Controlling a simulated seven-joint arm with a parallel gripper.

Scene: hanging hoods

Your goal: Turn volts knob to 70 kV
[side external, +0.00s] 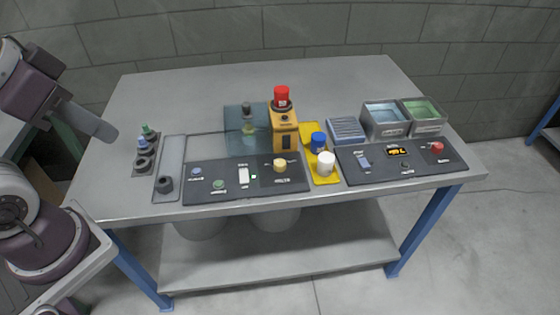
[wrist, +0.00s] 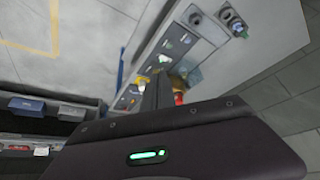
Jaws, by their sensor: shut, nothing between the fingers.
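A yellow knob (side external: 280,164) stands upright on the right part of the dark left control panel (side external: 212,191). The lettering below it is too small to read surely. A small dark knob (side external: 405,166) sits on the right control panel (side external: 440,166), below an orange-lit display (side external: 397,151) whose reading I cannot make out. I cannot tell from the labels which knob is volts. In the wrist view my gripper (wrist: 160,78) is shut and empty, and hides part of the bench.
An orange box with a red top (side external: 282,100) stands behind the yellow knob. Blue (side external: 318,140) and white (side external: 326,162) capped items stand on a yellow mat (side external: 324,180). Metal bins (side external: 385,128) are at the back right. The table's back left (side external: 170,95) is clear.

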